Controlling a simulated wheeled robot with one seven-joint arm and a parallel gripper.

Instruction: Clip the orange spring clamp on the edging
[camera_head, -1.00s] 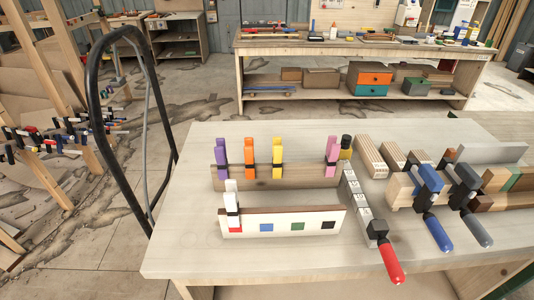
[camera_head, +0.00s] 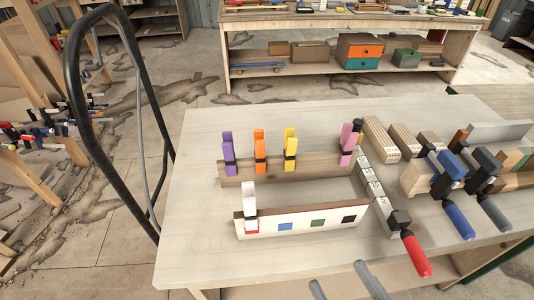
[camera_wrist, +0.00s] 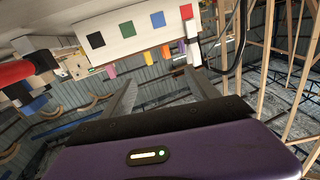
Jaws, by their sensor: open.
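The orange spring clamp (camera_head: 260,149) stands upright on a brown wooden rail (camera_head: 238,178), between a purple clamp and a yellow clamp. It also shows small in the wrist view (camera_wrist: 166,50). The edging appears to be the white strip (camera_head: 265,229) with a brown top, in front of the rail. Its face carries red, blue, green and black squares, and a white clamp (camera_head: 249,203) sits over the red one. The strip also shows in the wrist view (camera_wrist: 126,35). My gripper (camera_head: 344,284) is open and empty at the table's front edge, apart from the clamps; its fingers also show in the wrist view (camera_wrist: 163,88).
Purple (camera_head: 228,150), yellow (camera_head: 290,147) and pink (camera_head: 348,143) clamps share the rail. A red-handled clamp (camera_head: 416,255) sticks out to the right of the strip. Blue and grey handled clamps and wood blocks crowd the right side. The table's left side (camera_head: 195,220) is clear.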

